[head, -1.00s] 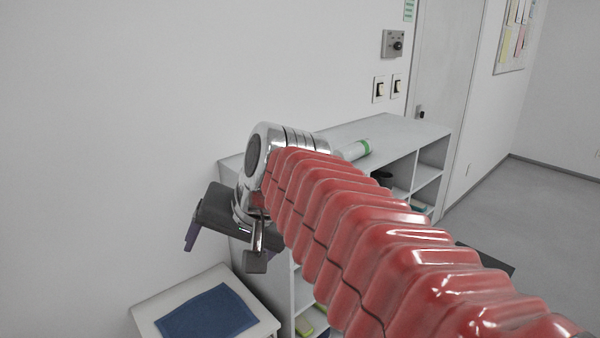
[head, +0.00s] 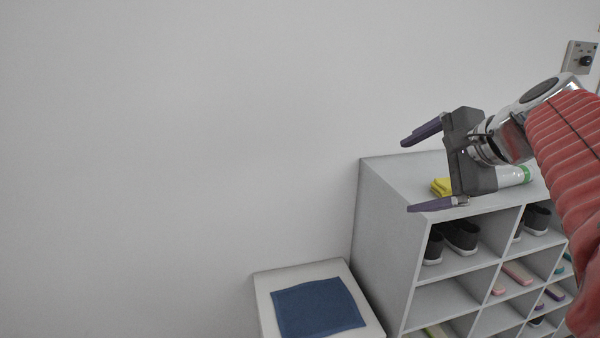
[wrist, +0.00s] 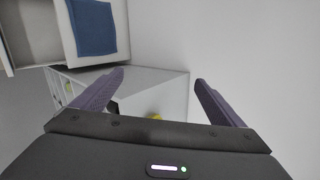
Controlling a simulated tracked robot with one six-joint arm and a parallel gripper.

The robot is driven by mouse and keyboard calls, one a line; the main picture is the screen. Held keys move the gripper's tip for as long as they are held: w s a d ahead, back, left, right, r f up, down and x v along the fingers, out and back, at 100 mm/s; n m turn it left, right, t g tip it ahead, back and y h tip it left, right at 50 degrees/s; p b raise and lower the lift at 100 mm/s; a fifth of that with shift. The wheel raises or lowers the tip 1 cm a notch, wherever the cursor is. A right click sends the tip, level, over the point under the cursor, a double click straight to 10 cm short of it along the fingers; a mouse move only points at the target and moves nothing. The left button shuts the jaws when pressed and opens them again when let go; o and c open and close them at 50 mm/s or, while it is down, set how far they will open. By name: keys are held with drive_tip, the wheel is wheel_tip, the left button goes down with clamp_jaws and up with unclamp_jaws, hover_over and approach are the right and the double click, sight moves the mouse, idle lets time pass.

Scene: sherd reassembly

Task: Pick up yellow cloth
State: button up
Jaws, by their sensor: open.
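The yellow cloth (head: 440,186) lies on top of the grey shelf unit (head: 385,190), partly hidden behind my gripper in the head view. A small part of the yellow cloth (wrist: 156,117) shows in the wrist view just past the gripper's body, between the fingers. My gripper (head: 408,175) is open and empty, its two purple fingers spread and pointing left in the head view. It is in front of and above the shelf top, with the fingertips left of the cloth. The open fingers also show in the wrist view (wrist: 160,78).
A white and green cylinder (head: 514,175) lies on the shelf top right of the cloth. Shoes (head: 461,237) and small coloured items fill some compartments. A low white stand (head: 265,300) with a blue cloth (head: 318,308) stands left of the shelf. A plain wall rises behind.

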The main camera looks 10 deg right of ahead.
drive_tip(key=s+d+f+m+t+h, duration=0.1)
drive_tip(key=s+d+f+m, duration=0.1)
drive_tip(key=d+m, duration=0.6)
drive_tip(key=s+d+f+m+t+h, duration=0.1)
drive_tip(key=s+d+f+m+t, duration=0.1)
drive_tip(key=d+m, duration=0.7)
drive_tip(key=shift+s+f+m+t+h, duration=0.3)
drive_tip(key=shift+s+f, duration=0.15)
drive_tip(key=shift+s, duration=0.8)
drive_tip(key=shift+w+d, duration=0.1)
drive_tip(key=x, duration=0.8)
drive_tip(key=shift+w+f, duration=0.1)
drive_tip(key=shift+w, duration=0.1)
drive_tip(key=shift+w, duration=0.1)
drive_tip(key=shift+x, duration=2.55)
